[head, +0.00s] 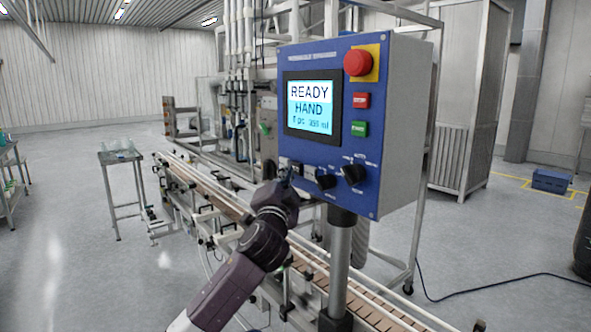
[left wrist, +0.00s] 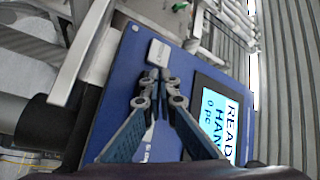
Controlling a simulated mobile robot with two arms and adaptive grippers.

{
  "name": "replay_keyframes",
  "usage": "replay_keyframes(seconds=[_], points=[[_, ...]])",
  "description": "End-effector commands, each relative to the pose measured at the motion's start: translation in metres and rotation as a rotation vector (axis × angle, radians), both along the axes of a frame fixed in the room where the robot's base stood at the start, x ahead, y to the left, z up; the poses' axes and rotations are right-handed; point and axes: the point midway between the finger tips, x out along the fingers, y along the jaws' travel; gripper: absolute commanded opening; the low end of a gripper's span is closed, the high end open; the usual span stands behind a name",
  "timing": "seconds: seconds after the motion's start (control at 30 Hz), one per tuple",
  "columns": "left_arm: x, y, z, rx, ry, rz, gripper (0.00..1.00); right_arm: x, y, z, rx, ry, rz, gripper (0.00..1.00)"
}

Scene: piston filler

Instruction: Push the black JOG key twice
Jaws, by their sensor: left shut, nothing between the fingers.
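The blue control panel (head: 395,140) faces me with its screen (head: 311,107) lit and reading READY and HAND. My left gripper (head: 287,176) is at the panel's lower left, below the screen. In the left wrist view my left gripper's fingertips (left wrist: 157,82) are together, empty, and close over the panel face beside a white key (left wrist: 160,51). The black JOG key is not clearly seen; the fingertips cover the spot beside the white key. I cannot tell whether they touch it. My right gripper is in neither view.
A red mushroom button (head: 358,62), a small red button (head: 361,100) and a green button (head: 360,129) sit right of the screen. Black knobs (head: 354,174) are below it. A conveyor (head: 355,300) runs under the panel, beside its grey post (head: 338,262).

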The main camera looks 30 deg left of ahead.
Motion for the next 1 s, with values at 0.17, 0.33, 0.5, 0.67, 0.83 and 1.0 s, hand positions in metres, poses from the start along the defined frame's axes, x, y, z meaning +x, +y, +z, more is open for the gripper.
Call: replay_keyframes(seconds=[0.17, 0.33, 0.5, 0.67, 0.83, 1.0], points=[[-0.005, 0.002, 0.000, 0.001, 0.001, 0.001, 0.00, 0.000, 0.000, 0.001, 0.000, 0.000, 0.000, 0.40], [-0.005, 0.002, 0.000, 0.000, 0.000, 0.001, 0.00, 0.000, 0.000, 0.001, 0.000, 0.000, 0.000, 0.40], [-0.011, 0.005, 0.000, 0.001, 0.000, 0.002, 0.00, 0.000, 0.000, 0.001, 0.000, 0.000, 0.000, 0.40], [-0.026, 0.011, 0.000, 0.001, 0.001, 0.001, 0.00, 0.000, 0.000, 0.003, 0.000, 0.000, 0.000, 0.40], [-0.041, 0.018, 0.000, 0.002, 0.000, 0.002, 0.00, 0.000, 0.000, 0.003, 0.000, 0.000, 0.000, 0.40], [-0.051, 0.021, 0.000, 0.000, 0.000, 0.001, 0.00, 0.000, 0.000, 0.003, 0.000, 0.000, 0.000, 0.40]])
